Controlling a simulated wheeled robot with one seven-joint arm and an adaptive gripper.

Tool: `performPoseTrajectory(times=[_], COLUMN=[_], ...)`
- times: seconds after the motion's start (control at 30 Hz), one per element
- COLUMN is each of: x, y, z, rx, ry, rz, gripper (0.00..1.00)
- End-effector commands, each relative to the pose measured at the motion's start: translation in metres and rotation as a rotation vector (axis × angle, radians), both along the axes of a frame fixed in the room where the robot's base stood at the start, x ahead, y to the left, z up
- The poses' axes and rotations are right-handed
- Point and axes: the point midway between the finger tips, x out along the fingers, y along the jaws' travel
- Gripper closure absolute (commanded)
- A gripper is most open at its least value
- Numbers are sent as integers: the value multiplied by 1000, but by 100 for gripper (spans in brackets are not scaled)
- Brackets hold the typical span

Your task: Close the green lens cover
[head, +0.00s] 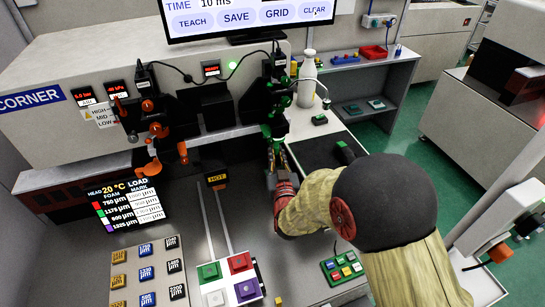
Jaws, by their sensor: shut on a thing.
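A dark camera with green fittings (280,100) is mounted on the right end of the white machine front. The green lens cover (268,132) shows as a small green part low on that camera. My gripper (273,150) reaches up to it from below, behind my red wrist, and is shut on the green cover. The fingers and cover overlap at this size, so the cover's exact angle and its fit over the lens cannot be told.
A second camera with orange parts (155,125) hangs at the left. A white bottle (308,80) stands right of the green camera. A tray of coloured blocks (230,280), button blocks (145,272) and a small keypad (342,268) lie in front. A monitor (245,15) is above.

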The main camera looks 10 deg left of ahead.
Motion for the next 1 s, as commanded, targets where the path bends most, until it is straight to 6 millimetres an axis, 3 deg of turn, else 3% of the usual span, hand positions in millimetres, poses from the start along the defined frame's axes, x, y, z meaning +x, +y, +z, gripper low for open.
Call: performPoseTrajectory(times=[0.37,0.83,0.87,1.0], x=[5,6,6,6], y=[-6,-5,-5,-5], z=[0,2,2,2], rx=[0,1,1,1], ry=[-1,-2,-3,-3], rz=[103,114,114,114], gripper=[100,100,87,79])
